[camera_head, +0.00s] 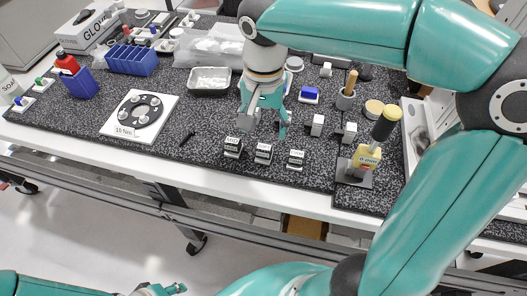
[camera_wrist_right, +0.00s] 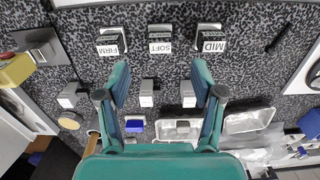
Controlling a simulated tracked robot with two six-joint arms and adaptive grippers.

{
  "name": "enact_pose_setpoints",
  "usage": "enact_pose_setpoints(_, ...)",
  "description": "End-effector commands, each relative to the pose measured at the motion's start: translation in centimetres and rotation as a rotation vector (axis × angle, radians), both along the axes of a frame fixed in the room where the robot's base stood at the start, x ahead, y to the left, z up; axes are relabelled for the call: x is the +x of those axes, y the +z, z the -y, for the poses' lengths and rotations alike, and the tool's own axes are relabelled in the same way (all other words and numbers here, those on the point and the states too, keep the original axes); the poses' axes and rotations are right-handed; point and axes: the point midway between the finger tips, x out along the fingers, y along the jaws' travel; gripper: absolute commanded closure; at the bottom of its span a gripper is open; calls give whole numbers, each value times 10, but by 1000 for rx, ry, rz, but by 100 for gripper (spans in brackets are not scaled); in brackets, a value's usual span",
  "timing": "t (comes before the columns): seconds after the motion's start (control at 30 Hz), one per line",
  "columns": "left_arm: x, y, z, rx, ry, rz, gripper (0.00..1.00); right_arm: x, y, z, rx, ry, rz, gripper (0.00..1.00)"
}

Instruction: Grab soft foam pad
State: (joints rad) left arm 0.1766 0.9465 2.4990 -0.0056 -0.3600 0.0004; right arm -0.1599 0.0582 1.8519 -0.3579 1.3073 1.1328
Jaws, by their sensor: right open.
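Three small labelled pads stand in a row near the table's front edge. In the right wrist view the SOFT pad (camera_wrist_right: 160,46) is in the middle, between the FIRM pad (camera_wrist_right: 109,45) and the MID pad (camera_wrist_right: 210,45). In the head view the middle pad (camera_head: 263,153) shows below my right gripper (camera_head: 266,123). My right gripper is open and empty, fingers pointing down, above and a little behind the row. In the wrist view the SOFT pad lies between the lines of the two fingers (camera_wrist_right: 160,78), apart from them. My left gripper (camera_head: 172,289) is partly cut off at the bottom edge.
Small grey-white blocks (camera_head: 317,125) stand behind the row. A yellow holder with a black-handled tool (camera_head: 366,158) stands to the right. A white plate with a black ring (camera_head: 140,117) lies left. A foil tray (camera_head: 209,80) and blue-topped box (camera_head: 309,95) sit behind.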

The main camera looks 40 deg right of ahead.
Motion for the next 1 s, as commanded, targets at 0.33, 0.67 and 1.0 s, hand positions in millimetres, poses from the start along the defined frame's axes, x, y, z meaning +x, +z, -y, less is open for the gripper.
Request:
enact_pose_setpoints(0.33,0,0,0,0,0,0,60,1,-28,1,-1,1,-1,33)
enact_pose_setpoints(0.67,0,3,0,0,0,0,60,4,-69,2,-1,3,-2,33)
enact_pose_setpoints(1.0,0,3,0,0,0,0,60,5,-72,2,0,3,1,45)
